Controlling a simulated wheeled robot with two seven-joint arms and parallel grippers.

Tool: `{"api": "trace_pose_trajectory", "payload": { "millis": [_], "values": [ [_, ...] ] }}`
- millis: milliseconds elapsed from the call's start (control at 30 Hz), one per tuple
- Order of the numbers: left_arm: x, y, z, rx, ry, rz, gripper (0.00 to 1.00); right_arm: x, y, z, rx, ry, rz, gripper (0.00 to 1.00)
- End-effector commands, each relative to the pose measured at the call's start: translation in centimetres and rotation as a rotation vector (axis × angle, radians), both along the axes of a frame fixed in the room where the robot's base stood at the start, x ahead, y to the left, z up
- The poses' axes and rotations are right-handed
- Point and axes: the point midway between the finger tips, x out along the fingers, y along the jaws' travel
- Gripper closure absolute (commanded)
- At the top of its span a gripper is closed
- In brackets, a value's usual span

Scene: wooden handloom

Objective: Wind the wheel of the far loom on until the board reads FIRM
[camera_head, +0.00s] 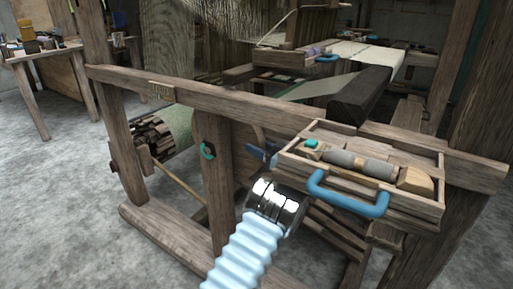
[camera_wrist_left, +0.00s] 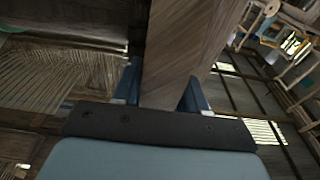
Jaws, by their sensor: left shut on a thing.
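The near loom (camera_head: 235,98) fills the middle of the head view. A slatted wooden wheel or drum (camera_head: 150,137) shows at its left end beside a green roll. My left gripper (camera_head: 262,152) is low beside the beam, left of the tray. In the wrist view its blue fingers (camera_wrist_left: 163,82) are shut on a wooden bar (camera_wrist_left: 180,45). My right gripper is not in view.
A wooden tray (camera_head: 430,209) with a blue handle (camera_head: 347,196) and a grey roller (camera_head: 360,164) sits just right of my gripper. A workbench (camera_head: 45,57) stands far left. The left floor (camera_head: 65,205) is clear.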

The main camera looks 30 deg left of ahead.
Motion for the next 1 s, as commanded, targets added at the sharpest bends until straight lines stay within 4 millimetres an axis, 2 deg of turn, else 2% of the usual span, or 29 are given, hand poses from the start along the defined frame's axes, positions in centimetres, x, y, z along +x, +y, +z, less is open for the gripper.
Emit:
{"api": "trace_pose_trajectory", "payload": {
  "millis": [267,300,400,733,1000],
  "values": [
    [0.0,-0.1,0.1,0.001,0.0,-0.003,1.0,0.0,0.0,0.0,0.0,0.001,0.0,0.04],
    [0.0,0.0,0.0,0.001,0.0,-0.003,0.52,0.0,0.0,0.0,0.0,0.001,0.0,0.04],
    [0.0,0.0,0.0,0.001,0.0,-0.002,0.37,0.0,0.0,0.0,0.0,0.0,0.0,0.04],
    [0.0,0.0,-0.3,0.009,0.0,-0.001,0.37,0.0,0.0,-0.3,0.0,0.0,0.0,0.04],
    [-0.4,-0.1,-2.6,0.133,-0.006,0.0,0.37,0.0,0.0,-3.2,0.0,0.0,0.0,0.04]
  ]
}}
